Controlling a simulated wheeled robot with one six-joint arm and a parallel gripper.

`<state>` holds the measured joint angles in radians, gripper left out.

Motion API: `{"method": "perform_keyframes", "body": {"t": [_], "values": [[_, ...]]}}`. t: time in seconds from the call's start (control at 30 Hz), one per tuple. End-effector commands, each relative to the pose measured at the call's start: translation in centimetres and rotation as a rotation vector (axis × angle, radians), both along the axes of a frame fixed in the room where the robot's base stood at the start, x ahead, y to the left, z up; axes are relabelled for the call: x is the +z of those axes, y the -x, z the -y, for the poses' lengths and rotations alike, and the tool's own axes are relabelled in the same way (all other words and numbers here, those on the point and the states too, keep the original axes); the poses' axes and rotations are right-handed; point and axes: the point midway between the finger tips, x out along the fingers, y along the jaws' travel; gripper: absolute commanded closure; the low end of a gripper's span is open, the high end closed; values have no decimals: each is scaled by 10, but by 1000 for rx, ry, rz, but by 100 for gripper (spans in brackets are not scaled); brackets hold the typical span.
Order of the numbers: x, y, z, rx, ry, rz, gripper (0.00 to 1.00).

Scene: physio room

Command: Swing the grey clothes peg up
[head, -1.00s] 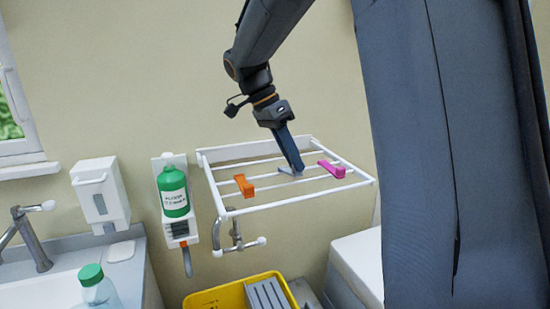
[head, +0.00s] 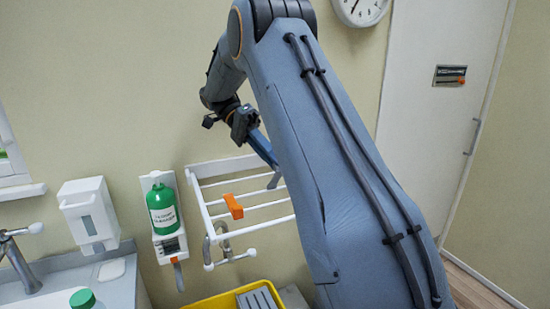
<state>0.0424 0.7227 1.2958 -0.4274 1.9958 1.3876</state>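The white wall rack (head: 222,166) holds an orange clothes peg (head: 233,206) near its left side. A small grey piece (head: 274,181), apparently the grey clothes peg, shows on the rack's bars to the right of the orange peg. It looks steeply tilted, but it is small and close to my arm's edge. My gripper (head: 272,162) points down and right, with its blue finger ending just above the grey peg. I cannot tell whether they touch or whether the fingers are apart. My arm covers the right part of the rack.
A green bottle (head: 163,208) in a wall holder and a white dispenser (head: 90,214) are left of the rack. A yellow crate (head: 212,301) with a grey slatted item stands below.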

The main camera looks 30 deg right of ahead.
Motion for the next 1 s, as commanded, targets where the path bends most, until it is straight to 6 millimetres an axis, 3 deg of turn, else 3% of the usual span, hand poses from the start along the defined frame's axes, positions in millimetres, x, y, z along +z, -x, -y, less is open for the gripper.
{"method": "perform_keyframes", "body": {"t": [0.5, 0.53, 0.63, 1.0], "values": [[1, 0, 0, 6, 3, -15, 100], [1, 0, 0, 5, 4, -15, 82], [0, 0, 0, 5, 3, -14, 68], [0, 0, -1, 5, 1, -15, 68]]}}
